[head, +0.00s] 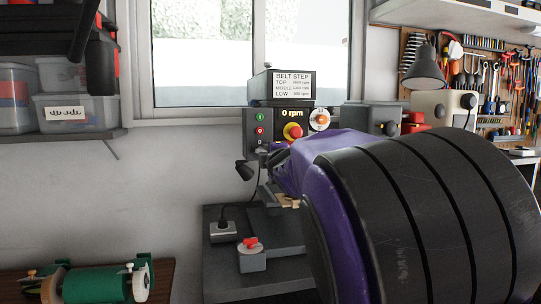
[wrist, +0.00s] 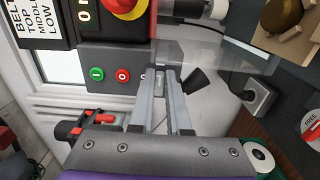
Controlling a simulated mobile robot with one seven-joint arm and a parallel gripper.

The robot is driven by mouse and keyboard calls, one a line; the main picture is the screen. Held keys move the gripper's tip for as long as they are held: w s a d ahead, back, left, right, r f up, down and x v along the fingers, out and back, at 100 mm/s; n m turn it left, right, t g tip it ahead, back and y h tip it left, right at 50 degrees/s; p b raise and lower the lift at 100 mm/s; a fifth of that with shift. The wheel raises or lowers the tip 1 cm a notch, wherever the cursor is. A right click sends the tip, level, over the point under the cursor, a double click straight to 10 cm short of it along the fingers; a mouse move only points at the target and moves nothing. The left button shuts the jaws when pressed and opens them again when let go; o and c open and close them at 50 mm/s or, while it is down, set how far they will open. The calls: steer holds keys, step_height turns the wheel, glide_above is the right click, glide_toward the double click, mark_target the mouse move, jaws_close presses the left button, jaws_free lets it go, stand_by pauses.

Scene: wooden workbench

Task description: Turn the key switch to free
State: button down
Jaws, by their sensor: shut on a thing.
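The machine's dark control panel (head: 255,140) has a green button, a red button and a yellow-and-red stop knob. A red-handled switch (head: 250,243) with a white disc sits on a small grey box at the bench front. Red lettering that seems to read FREE shows on its disc in the wrist view (wrist: 310,124).
My purple and black arm covers the lower right of the head view. A grey socket box (head: 222,231) with a black cable and a small black lamp-like head (head: 244,171) stand left of the machine. A green roller (head: 98,285) lies at the lower left.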

stand_by(0.4)
steer(key=c, duration=0.9)
jaws_free()
